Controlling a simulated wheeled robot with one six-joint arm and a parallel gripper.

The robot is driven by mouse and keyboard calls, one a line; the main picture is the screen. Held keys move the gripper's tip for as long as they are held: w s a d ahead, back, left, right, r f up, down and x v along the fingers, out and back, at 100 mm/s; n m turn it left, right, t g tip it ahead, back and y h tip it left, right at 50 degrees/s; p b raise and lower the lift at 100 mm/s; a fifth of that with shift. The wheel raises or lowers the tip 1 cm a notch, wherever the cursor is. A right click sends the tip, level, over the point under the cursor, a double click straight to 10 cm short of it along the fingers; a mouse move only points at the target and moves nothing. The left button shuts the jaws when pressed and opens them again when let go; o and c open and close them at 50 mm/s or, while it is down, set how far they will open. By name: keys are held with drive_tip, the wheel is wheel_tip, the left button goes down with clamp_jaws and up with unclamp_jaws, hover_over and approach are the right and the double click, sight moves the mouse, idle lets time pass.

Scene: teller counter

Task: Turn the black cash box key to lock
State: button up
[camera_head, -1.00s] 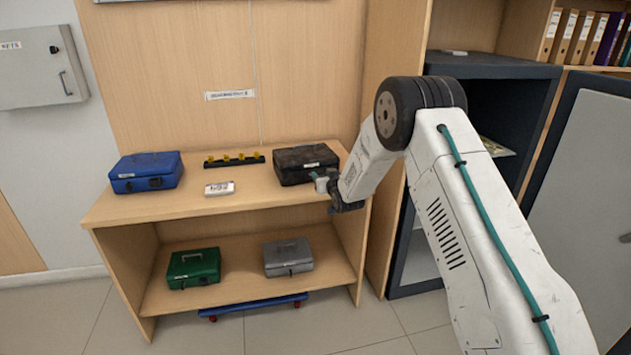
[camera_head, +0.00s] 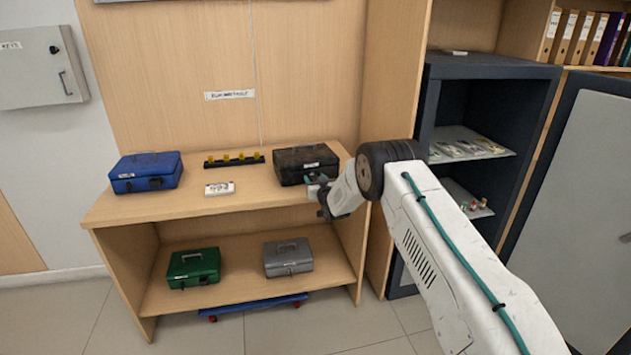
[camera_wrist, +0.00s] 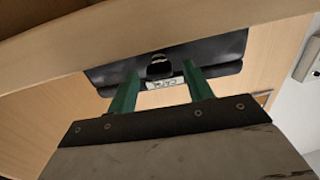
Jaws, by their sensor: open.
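The black cash box (camera_head: 303,160) sits shut at the right end of the counter top. Its dark front also shows in the wrist view (camera_wrist: 108,72), with a rounded dark part (camera_wrist: 160,68) at the middle and a small pale label (camera_wrist: 165,84). I cannot make out the key clearly in either view. My gripper (camera_head: 318,190) is just in front of the box, at the counter's front edge.
A blue cash box (camera_head: 146,172), a white tag (camera_head: 220,189) and a black strip with yellow pieces (camera_head: 234,160) are on the counter. Green (camera_head: 194,267) and grey (camera_head: 288,258) boxes sit on the lower shelf. A dark open cabinet (camera_head: 440,100) stands right.

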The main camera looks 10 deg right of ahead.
drive_tip(key=c, duration=1)
drive_tip(key=shift+n, duration=0.4)
drive_tip(key=n, duration=0.3)
drive_tip(key=shift+n, duration=0.4)
drive_tip(key=n, duration=0.4)
drive_tip(key=shift+a, duration=0.1)
drive_tip(key=n, duration=0.5)
drive_tip(key=shift+f, duration=0.1)
drive_tip(key=n, duration=0.4)
drive_tip(key=shift+a, duration=0.1)
drive_tip(key=shift+f+n, duration=0.1)
drive_tip(key=shift+n, duration=0.2)
